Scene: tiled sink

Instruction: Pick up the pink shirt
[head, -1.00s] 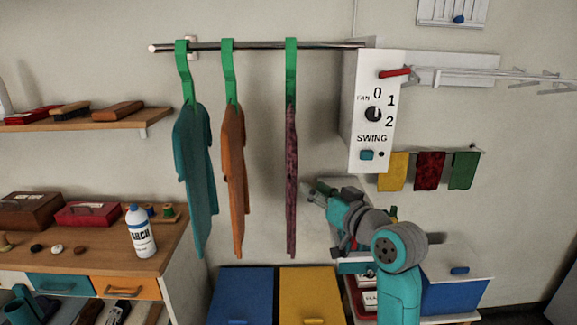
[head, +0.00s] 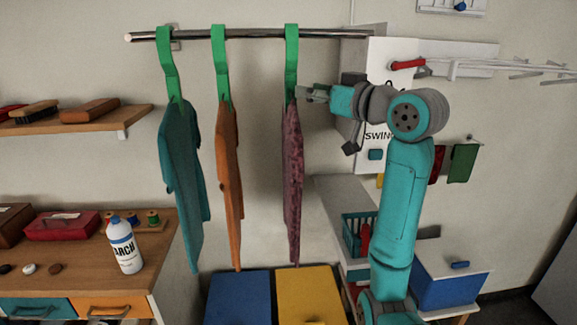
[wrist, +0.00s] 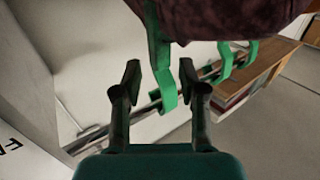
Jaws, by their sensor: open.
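The pink shirt (head: 292,180), a dark mottled pink, hangs edge-on from a green hanger (head: 291,50) on the metal rail (head: 250,33). It is the rightmost of three hung garments. My gripper (head: 312,92) is at the right side of this hanger, near the shirt's top. In the wrist view my gripper (wrist: 158,75) is open, with the green hanger (wrist: 161,70) showing between and beyond its fingertips. The shirt's dark cloth (wrist: 220,18) fills the top of that view. Whether the fingers touch the hanger cannot be told.
An orange shirt (head: 228,180) and a teal shirt (head: 181,175) hang to the left. A white control box (head: 385,65) stands behind my arm at the right. A blue box (head: 238,298) and a yellow box (head: 310,295) sit below. A wooden counter (head: 90,265) is at left.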

